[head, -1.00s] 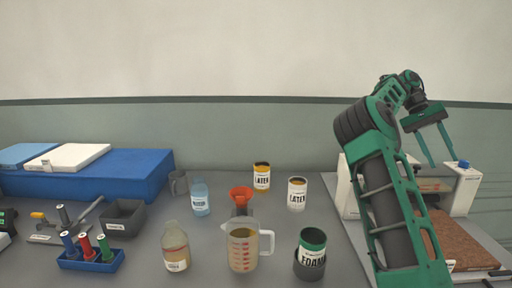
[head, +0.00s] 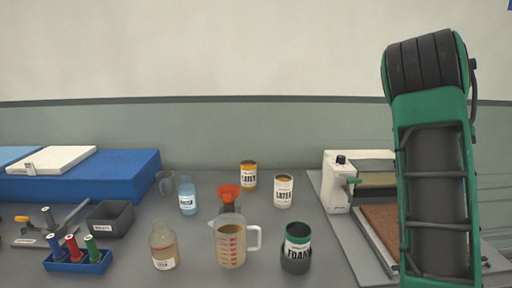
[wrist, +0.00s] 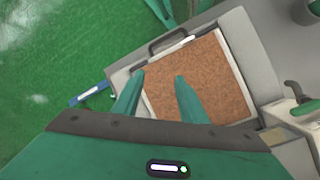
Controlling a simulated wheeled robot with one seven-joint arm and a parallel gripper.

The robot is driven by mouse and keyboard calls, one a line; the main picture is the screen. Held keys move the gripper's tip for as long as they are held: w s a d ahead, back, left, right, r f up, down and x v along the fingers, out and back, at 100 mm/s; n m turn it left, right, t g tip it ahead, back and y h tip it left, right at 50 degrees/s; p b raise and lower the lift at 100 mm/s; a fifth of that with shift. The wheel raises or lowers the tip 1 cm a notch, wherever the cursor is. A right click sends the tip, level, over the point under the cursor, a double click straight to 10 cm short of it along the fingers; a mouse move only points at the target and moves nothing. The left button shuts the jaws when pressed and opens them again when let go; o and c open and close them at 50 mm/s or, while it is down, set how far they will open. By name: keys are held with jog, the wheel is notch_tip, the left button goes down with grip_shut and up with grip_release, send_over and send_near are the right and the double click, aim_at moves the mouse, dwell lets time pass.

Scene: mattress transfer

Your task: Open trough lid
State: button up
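A white machine (head: 337,184) stands at the right of the bench, with a green lever on its side and a grey-green panel (head: 375,167) across its top. I cannot tell for certain whether this panel is the trough lid. A brown board (head: 384,225) lies in front of it, partly hidden by my arm. My gripper (wrist: 160,76) shows in the wrist view, its two green fingers apart and nothing between them. The fingers point at the brown board, which shows below them (wrist: 215,80). My gripper is outside the head view.
A measuring jug (head: 231,246), a foam can (head: 297,240) and two latex cans (head: 283,190) stand left of the machine. A bottle (head: 164,247) and a blue spool rack (head: 78,261) are further left. A dark bar handle (wrist: 165,42) edges the board's tray.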

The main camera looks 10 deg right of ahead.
jog(key=s+a+f+n+t, duration=0.1)
jog(key=s+a+f, duration=0.2)
jog(key=s+a, duration=0.2)
jog(key=s+a+f+n+t, duration=0.1)
jog(key=s+a+f, duration=0.3)
jog(key=a, duration=0.7)
jog(key=s+a+f+n+t, duration=0.1)
jog(key=s+a+f+t, duration=0.1)
jog(key=s+a, duration=0.4)
jog(key=shift+s+a+f+t, duration=0.35)
jog(key=shift+a+f, duration=0.5)
jog(key=shift+a, duration=0.4)
jog(key=shift+s+a+f, duration=0.2)
jog(key=shift+a+f, duration=0.05)
jog(key=shift+a, duration=0.05)
jog(key=shift+c, duration=1)
